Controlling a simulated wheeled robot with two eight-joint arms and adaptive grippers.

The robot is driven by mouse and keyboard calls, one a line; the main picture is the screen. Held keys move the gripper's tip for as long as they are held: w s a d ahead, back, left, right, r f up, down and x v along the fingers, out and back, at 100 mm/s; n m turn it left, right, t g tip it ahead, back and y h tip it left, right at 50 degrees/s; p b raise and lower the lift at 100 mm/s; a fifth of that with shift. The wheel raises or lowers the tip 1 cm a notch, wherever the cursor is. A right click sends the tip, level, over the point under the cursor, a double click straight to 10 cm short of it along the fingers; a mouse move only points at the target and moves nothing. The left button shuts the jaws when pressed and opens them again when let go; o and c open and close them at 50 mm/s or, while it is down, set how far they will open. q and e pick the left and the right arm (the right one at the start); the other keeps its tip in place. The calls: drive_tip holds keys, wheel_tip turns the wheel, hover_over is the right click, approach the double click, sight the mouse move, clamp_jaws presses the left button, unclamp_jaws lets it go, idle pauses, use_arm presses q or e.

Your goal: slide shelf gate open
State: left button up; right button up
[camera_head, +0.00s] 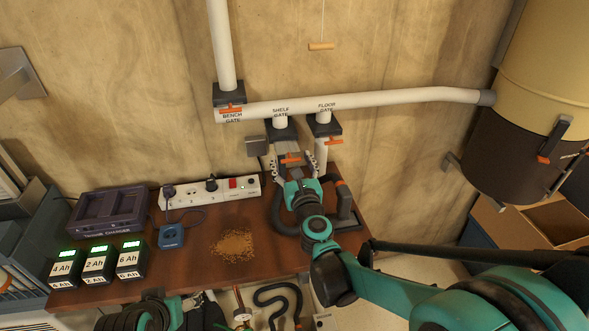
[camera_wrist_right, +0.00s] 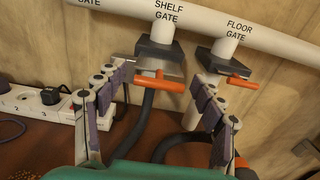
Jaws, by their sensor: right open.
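The shelf gate (camera_head: 281,133) is a dark block on the white pipe, under the label SHELF GATE. A grey slide plate (camera_head: 288,146) extends from it toward me and ends in an orange handle (camera_head: 290,159). In the right wrist view, the shelf gate block (camera_wrist_right: 157,52) and its orange handle (camera_wrist_right: 160,82) lie ahead. My right gripper (camera_head: 294,169) is open, its fingers apart on either side of the handle. In the wrist view this gripper (camera_wrist_right: 163,74) shows a gap between each finger and the handle.
The floor gate (camera_head: 325,127) with its orange handle (camera_head: 335,141) is close on the right. The bench gate (camera_head: 229,97) is to the left. A power strip (camera_head: 212,190), a charger (camera_head: 108,211), batteries (camera_head: 98,264) and sawdust (camera_head: 233,245) are on the brown bench (camera_head: 190,262).

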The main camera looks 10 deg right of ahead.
drive_tip(key=s, duration=1.1)
drive_tip(key=shift+s, duration=0.4)
drive_tip(key=s+a+f+n+g+y, duration=0.1)
drive_tip(key=s+a+n+g+y, duration=0.15)
drive_tip(key=n, duration=0.75)
drive_tip(key=s+a+n+g+y, duration=0.1)
drive_tip(key=a+n+y, duration=0.25)
drive_tip(key=n, duration=0.65)
drive_tip(key=s+d+f+n+g+h, duration=0.6)
drive_tip(key=s+d+f+n, duration=0.4)
drive_tip(key=n, duration=0.6)
drive_tip(key=shift+s+d+f+g, duration=0.2)
drive_tip(key=shift+s+f+g, duration=0.25)
drive_tip(key=shift+s+g, duration=0.35)
